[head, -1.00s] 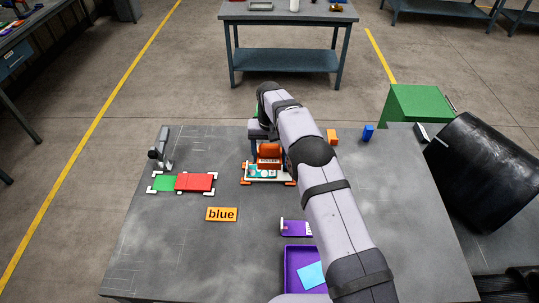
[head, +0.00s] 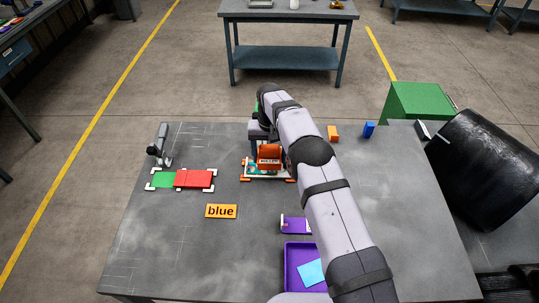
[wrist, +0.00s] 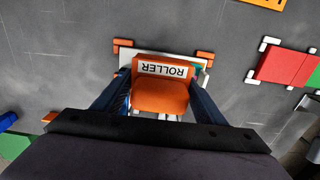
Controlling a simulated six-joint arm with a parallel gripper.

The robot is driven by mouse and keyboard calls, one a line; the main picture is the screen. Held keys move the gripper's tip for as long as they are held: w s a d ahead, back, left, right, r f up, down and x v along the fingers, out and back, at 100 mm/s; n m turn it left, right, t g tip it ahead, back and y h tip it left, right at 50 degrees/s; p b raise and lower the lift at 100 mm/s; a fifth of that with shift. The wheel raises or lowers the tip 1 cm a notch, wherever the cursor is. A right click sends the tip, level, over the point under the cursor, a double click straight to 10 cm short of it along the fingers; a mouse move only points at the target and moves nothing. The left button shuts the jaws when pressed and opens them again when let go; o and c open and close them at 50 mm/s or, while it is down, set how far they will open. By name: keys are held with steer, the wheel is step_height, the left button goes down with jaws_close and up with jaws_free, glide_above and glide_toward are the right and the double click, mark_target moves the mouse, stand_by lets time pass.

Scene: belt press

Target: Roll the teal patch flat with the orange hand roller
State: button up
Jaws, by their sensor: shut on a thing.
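The orange hand roller (wrist: 160,97), marked "ROLLER", is between the two fingers of my gripper (wrist: 160,88), which is shut on it. In the head view the roller (head: 269,152) stands over the white plate with orange corner pieces, near the middle of the table. The teal patch (head: 252,170) shows only as a small part beside and below the roller; the rest is hidden. I cannot tell whether the roller touches the patch. In the wrist view a sliver of teal (wrist: 196,71) shows at the roller's right side.
Red (head: 194,179) and green (head: 163,180) pieces lie left between white corners. A "blue" sign (head: 222,211), a purple holder (head: 292,224) and a purple tray (head: 290,268) lie nearer. Orange (head: 332,132) and blue (head: 369,130) blocks stand at the back right. The left front table is clear.

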mark_target(262, 160)
steer(key=shift+f+b, duration=0.85)
steer(key=shift+f, duration=0.3)
steer(key=shift+a, duration=0.15)
steer(key=shift+s+a+f, duration=0.1)
steer(key=shift+a, duration=0.5)
steer(key=shift+a+b, duration=0.25)
steer(key=shift+b, duration=0.25)
steer(key=shift+a, duration=0.25)
